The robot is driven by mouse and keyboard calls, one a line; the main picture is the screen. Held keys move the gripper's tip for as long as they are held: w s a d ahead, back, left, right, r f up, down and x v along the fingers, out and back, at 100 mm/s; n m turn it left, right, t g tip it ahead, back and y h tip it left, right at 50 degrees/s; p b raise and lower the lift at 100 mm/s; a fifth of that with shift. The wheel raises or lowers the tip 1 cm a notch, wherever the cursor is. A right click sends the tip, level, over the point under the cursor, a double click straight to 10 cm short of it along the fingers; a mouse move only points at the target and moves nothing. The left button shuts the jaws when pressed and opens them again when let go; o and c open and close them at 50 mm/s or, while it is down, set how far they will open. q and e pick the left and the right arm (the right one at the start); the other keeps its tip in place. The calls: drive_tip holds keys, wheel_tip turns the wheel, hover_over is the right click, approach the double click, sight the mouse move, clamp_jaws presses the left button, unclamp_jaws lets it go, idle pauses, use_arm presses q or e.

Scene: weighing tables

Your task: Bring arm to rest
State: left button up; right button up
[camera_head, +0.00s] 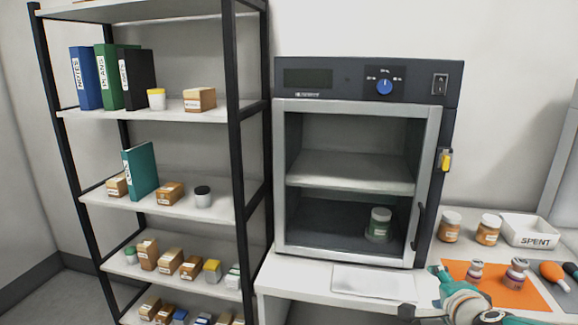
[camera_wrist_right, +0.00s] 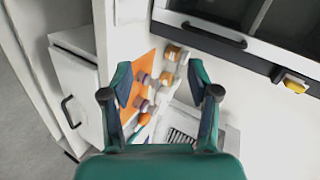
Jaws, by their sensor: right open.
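My right gripper (camera_wrist_right: 160,78) is open and empty in the right wrist view, its two teal fingers well apart. In the head view, part of my right arm and gripper shows at the lower right, in front of the table. The gripper is apart from the oven (camera_head: 368,78) and from the jars. My left gripper is not in view. A jar with a green label (camera_head: 379,222) stands inside the oven on its floor, toward the right.
An orange mat (camera_head: 519,294) with two small bottles lies on the table, right of the oven. Two orange-brown jars (camera_head: 450,227) and a white SPENT tray (camera_head: 530,240) stand behind it. A shelf rack (camera_head: 160,206) with binders, boxes and jars stands left.

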drive_tip(key=s+a+f+n+g+y+p, duration=0.1)
drive_tip(key=s+a+f+n+g, duration=0.15)
drive_tip(key=f, duration=0.55)
drive_tip(key=s+a+f+n+g+y+p, duration=0.1)
drive_tip(key=s+a+f+n+g, duration=0.15)
drive_tip(key=f, duration=0.55)
drive_tip(key=s+a+f+n+g+y+p, duration=0.1)
drive_tip(key=s+a+f, duration=0.15)
drive_tip(key=f, duration=0.55)
drive_tip(key=s+a+f+n+g+y, duration=0.1)
drive_tip(key=s+a+f+n+g, duration=0.1)
drive_tip(key=s, duration=0.4)
drive_tip(key=s+a+f+n+g+y+p, duration=0.1)
drive_tip(key=s+a+f+n+g, duration=0.1)
drive_tip(key=s+a+f+n, duration=0.2)
drive_tip(key=s+a+f+n+g+y, duration=0.1)
drive_tip(key=s+a+f+n, duration=0.2)
drive_tip(key=s, duration=0.5)
wheel_tip(320, 180, down, 3)
drive_tip(key=shift+a+r+n+g+p, duration=0.1)
drive_tip(key=shift+a+n+g+p, duration=0.25)
drive_tip(key=shift+a, duration=0.5)
drive_tip(key=shift+s, duration=0.1)
